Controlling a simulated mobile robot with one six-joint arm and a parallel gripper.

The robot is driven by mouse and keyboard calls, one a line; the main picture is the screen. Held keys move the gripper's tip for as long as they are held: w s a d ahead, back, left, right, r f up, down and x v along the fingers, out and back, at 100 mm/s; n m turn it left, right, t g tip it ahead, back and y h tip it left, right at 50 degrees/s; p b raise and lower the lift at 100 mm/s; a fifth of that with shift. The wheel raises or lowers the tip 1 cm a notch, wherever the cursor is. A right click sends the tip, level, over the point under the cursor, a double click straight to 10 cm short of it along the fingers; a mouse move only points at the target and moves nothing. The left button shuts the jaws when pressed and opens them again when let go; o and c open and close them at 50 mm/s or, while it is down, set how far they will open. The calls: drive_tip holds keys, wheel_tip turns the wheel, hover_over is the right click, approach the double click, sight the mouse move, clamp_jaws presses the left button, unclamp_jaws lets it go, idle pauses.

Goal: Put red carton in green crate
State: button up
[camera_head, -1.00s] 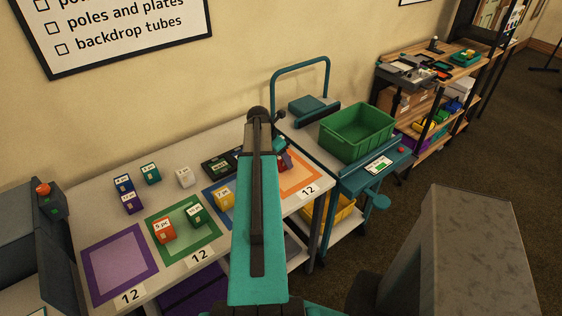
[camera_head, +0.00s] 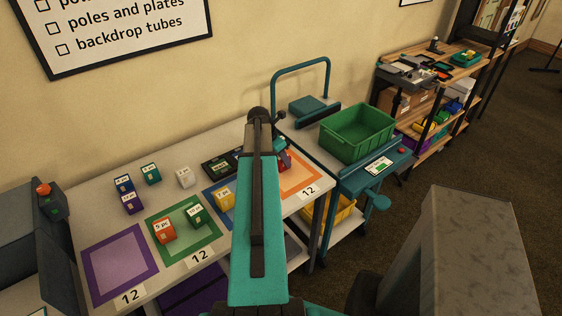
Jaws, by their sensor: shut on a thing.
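A red carton (camera_head: 285,161) shows only in part beside my arm, over the orange-bordered square at the right end of the table. My gripper (camera_head: 281,149) is mostly hidden behind my teal arm and is shut on the red carton. Whether the carton touches the table cannot be told. The green crate (camera_head: 352,149) stands to the right on a teal bench. The part of its inside that shows looks empty.
Orange (camera_head: 164,231), green (camera_head: 197,215), yellow (camera_head: 224,198) and several other small cartons stand on the grey table (camera_head: 85,214). A teal hoop frame (camera_head: 300,62) rises behind the crate. A yellow bin (camera_head: 341,209) sits below the bench.

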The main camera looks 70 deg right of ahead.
drive_tip(key=shift+r, duration=0.1)
drive_tip(key=shift+r+b, duration=0.75)
drive_tip(key=shift+r, duration=0.75)
drive_tip(key=s+a+b, duration=0.1)
drive_tip(key=s+a, duration=0.3)
drive_tip(key=a, duration=0.1)
drive_tip(key=s+a+r+b, duration=0.1)
drive_tip(key=s+a, duration=0.2)
drive_tip(key=shift+a+r+b, duration=0.1)
drive_tip(key=shift+a+b, duration=0.15)
drive_tip(key=shift+b, duration=0.05)
drive_tip(key=shift+s+a+b, duration=0.75)
drive_tip(key=shift+a+b, duration=0.15)
drive_tip(key=shift+b, duration=0.15)
drive_tip(key=shift+d+b, duration=0.1)
drive_tip(key=shift+b, duration=0.55)
drive_tip(key=shift+s+b, duration=0.1)
drive_tip(key=shift+b, duration=1)
drive_tip(key=b, duration=0.5)
drive_tip(key=shift+s, duration=0.2)
drive_tip(key=b, duration=0.3)
drive_tip(key=a+b, duration=0.1)
drive_tip(key=b, duration=0.2)
drive_tip(key=shift+s+a+r, duration=0.1)
drive_tip(key=shift+s+a, duration=0.1)
drive_tip(key=shift+s, duration=0.15)
drive_tip(key=shift+s+a+r+b, duration=0.2)
drive_tip(key=shift+a+b, duration=0.15)
drive_tip(key=shift+b, duration=0.9)
